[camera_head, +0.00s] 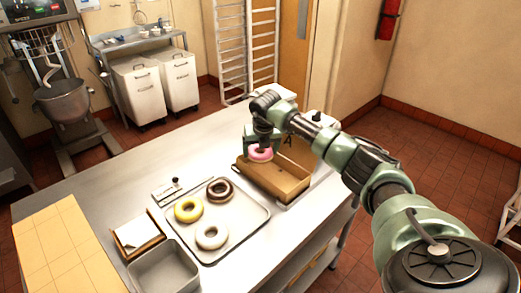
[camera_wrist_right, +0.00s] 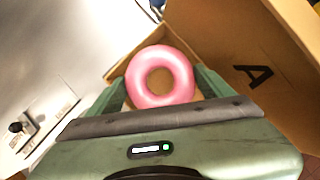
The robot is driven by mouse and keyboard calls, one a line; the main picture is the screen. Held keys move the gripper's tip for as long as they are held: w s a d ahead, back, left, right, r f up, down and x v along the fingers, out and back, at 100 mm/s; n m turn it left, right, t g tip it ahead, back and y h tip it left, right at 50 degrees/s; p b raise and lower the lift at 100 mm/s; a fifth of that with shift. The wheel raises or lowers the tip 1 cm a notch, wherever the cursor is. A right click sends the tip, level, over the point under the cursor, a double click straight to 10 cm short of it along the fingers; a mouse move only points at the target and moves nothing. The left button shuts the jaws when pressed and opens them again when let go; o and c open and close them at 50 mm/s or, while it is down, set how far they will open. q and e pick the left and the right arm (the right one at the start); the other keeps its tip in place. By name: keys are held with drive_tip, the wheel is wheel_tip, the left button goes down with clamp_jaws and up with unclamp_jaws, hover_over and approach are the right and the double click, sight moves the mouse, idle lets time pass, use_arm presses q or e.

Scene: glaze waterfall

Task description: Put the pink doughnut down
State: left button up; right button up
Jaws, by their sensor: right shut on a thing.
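The pink doughnut (camera_head: 261,155) is held by my right gripper (camera_head: 262,147) over the open cardboard box (camera_head: 272,188), near its back left part. In the right wrist view the pink doughnut (camera_wrist_right: 160,58) sits between my green fingers, and the box (camera_wrist_right: 235,60) lies around and below it, with a black letter A on one panel. Whether the doughnut touches the box floor cannot be told. My left gripper is not in view.
A metal tray (camera_head: 240,240) holds a yellow doughnut (camera_head: 188,216), a brown doughnut (camera_head: 220,184) and a white doughnut (camera_head: 212,244). Beside it are an empty metal pan (camera_head: 163,272), a wooden holder with paper (camera_head: 138,235) and a small card stand (camera_head: 165,190). The back left of the table is clear.

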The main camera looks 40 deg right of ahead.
drive_tip(key=shift+f, duration=0.35)
drive_tip(key=o, duration=1.2)
drive_tip(key=shift+r, duration=0.1)
drive_tip(key=shift+r, duration=0.25)
drive_tip(key=shift+b+v, duration=1.65)
drive_tip(key=shift+v, duration=4.65)
drive_tip(key=shift+d, duration=0.1)
